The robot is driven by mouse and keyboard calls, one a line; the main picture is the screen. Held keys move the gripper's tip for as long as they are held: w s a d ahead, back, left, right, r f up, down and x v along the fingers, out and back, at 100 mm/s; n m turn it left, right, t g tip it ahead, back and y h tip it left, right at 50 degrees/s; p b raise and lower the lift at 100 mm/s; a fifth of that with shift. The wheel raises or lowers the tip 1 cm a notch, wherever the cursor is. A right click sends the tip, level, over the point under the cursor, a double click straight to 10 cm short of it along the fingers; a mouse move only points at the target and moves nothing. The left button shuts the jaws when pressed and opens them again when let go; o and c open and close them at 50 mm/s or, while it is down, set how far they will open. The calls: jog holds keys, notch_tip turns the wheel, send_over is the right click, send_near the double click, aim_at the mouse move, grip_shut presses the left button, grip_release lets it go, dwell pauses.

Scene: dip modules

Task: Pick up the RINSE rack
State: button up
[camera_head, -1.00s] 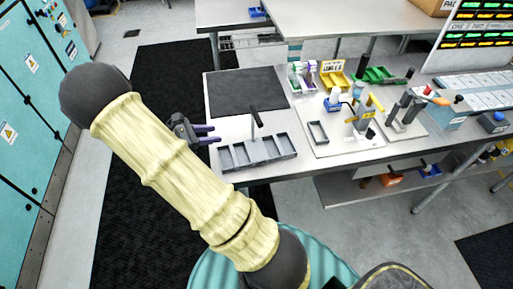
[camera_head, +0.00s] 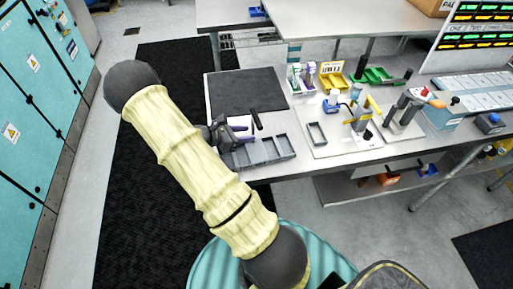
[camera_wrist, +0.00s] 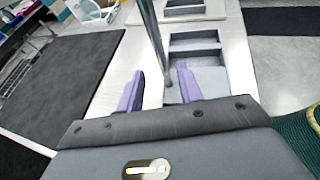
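A grey rack (camera_head: 268,150) with several compartments in a row and an upright handle (camera_head: 256,118) stands at the front edge of the table. I can read no RINSE label on it. The rack also shows in the wrist view (camera_wrist: 194,45), with its metal handle post (camera_wrist: 151,35). My gripper (camera_head: 243,128) is at the rack's left end, beside the handle. In the wrist view my gripper (camera_wrist: 159,90) is open, its two purple fingers apart, with the post between them in the picture. Neither finger visibly grips the post. My arm hides part of the rack's left end.
A dark mat (camera_head: 246,91) lies behind the rack. To the right are a small grey tray (camera_head: 317,134), a board with levers (camera_head: 345,143), a yellow bin (camera_head: 331,80) and a green bin (camera_head: 378,76). Teal cabinets (camera_head: 40,110) stand at the left.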

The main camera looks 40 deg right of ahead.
aim_at(257, 140)
jog(key=x, duration=0.1)
jog(key=p+x, duration=0.1)
jog(key=x, duration=0.1)
jog(key=p+x, duration=0.1)
jog(key=x, duration=0.1)
jog(key=shift+s+f, duration=0.15)
jog(key=shift+s, duration=0.15)
dwell(0.4)
grip_shut()
